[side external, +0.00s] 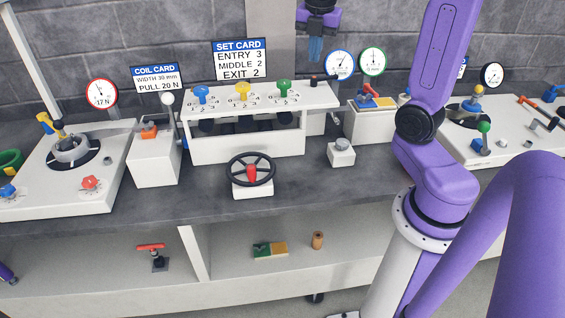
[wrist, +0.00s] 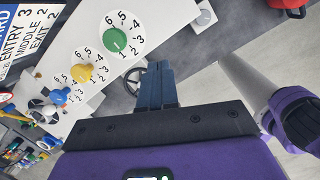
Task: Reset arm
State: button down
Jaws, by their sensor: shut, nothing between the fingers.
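My gripper (side external: 315,48) hangs high above the back of the bench in the side external view, to the right of the set card (side external: 239,59). In the wrist view its two blue fingers (wrist: 157,72) are together with nothing between them. The white feed rack (side external: 247,149) stands below and to the left of it, apart from the fingers. On its top are a blue knob (side external: 202,93), a yellow knob (side external: 243,91) and a green knob (side external: 285,88), each on a numbered dial. The green knob also shows in the wrist view (wrist: 115,40). Their exact settings are too small to read.
A black handwheel (side external: 251,169) with a red centre stands in front of the rack. A coil card (side external: 157,78) and a lever box (side external: 157,158) are left of it. Several round gauges (side external: 339,64) stand along the back. My arm covers part of the bench's right side.

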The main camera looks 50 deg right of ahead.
jog(key=s+a+f+m, duration=0.2)
jog(key=s+a+f, duration=0.1)
jog(key=a, duration=0.6)
jog(key=s+a+f+m+y, duration=0.1)
jog(key=s+a+f+m, duration=0.2)
jog(key=s, duration=0.6)
jog(key=s+a+f+m+g, duration=0.1)
jog(key=s+a+f+m, duration=0.3)
jog(key=s+a, duration=0.4)
jog(key=shift+s+a+y, duration=0.25)
jog(key=shift+s+y, duration=0.15)
jog(key=shift+s, duration=0.7)
